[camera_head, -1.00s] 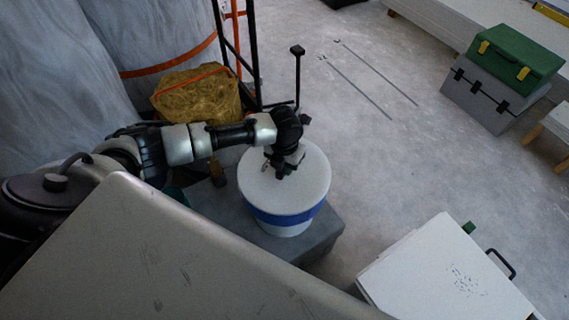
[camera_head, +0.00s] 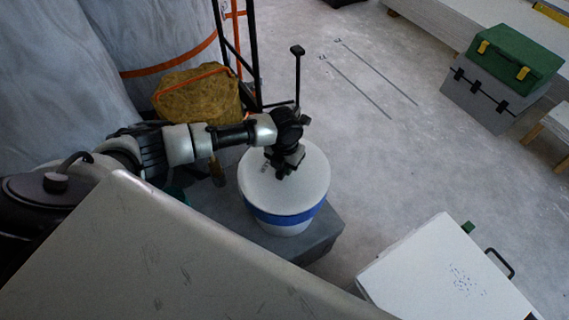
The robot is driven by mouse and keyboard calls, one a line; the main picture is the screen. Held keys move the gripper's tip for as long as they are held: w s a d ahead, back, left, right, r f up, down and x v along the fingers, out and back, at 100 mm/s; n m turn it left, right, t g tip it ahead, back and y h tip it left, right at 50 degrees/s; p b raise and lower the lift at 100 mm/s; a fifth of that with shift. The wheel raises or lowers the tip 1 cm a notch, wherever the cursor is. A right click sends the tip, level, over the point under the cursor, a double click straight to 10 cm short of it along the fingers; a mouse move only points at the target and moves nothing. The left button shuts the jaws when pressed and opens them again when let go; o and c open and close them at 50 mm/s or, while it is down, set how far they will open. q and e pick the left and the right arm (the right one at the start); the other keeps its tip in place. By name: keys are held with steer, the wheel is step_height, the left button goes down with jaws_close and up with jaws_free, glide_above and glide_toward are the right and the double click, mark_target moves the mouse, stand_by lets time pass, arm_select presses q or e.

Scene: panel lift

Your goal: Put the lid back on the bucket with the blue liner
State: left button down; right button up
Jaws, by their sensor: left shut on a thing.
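A white bucket with a blue band (camera_head: 287,220) stands upright on a grey block. Its round white lid (camera_head: 305,192) covers the top, and the bucket's inside is hidden. My left gripper (camera_head: 283,172) reaches in from the left over the lid and is shut on it near the middle, where the fingers hide what they grip. Whether the lid sits fully flush on the rim cannot be told from here. My right gripper is not in view.
The grey block (camera_head: 325,237) has little bare room around the bucket. A yellow-brown bundle (camera_head: 197,92) and a black stand are behind. A white case (camera_head: 440,275) is at the lower right, a green toolbox (camera_head: 515,57) at the upper right. Open floor lies between.

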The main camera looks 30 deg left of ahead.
arm_select(q)
steer(key=c, duration=1.1)
jaws_free()
steer(key=o, duration=0.7)
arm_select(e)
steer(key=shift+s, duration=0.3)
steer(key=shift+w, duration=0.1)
